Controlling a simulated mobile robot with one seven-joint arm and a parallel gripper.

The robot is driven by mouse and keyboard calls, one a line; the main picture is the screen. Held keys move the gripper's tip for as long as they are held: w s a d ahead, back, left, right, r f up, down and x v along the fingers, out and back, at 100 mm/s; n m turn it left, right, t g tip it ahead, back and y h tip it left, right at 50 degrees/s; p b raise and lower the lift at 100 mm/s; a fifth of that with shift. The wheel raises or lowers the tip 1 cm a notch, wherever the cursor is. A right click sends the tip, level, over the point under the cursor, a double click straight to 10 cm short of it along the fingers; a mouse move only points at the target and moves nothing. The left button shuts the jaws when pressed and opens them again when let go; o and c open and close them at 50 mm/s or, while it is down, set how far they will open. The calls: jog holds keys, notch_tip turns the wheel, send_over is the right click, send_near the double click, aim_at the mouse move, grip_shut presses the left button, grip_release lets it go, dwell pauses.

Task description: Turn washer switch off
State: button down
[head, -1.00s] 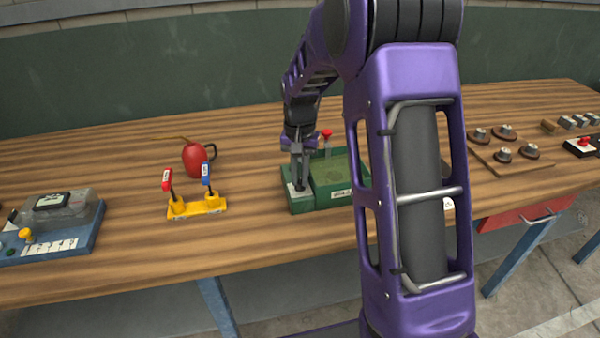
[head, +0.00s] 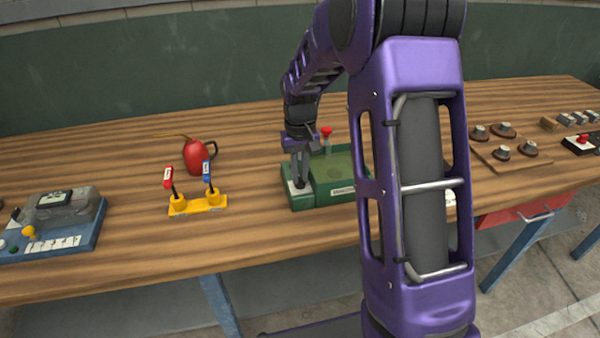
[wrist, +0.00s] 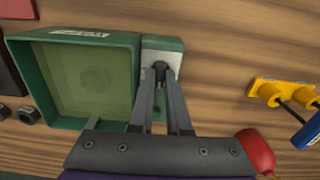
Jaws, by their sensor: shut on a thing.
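The washer is a green box (head: 342,196) with an open tray, standing on the wooden bench; its tray also shows in the wrist view (wrist: 90,80). On its left side is a narrow panel with a light plate (wrist: 176,52) and a dark switch (wrist: 160,70). My gripper (head: 300,184) points down over this panel. In the wrist view my gripper (wrist: 161,76) has its fingertips closed around the dark switch. The fingers hide part of the switch, and its exact setting cannot be told.
A red-knobbed lever (head: 326,133) stands behind the washer. A yellow base with red and blue levers (head: 198,206) and a red oil can (head: 198,157) stand to the left. A blue device (head: 55,225) is farther left. Bare bench lies between.

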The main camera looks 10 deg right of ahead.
aim_at(300, 178)
jog(key=c, duration=0.9)
grip_release()
notch_tip(300, 178, up, 18)
jog(key=shift+f+p, duration=0.25)
jog(key=shift+p, duration=0.6)
jog(key=shift+a, duration=0.1)
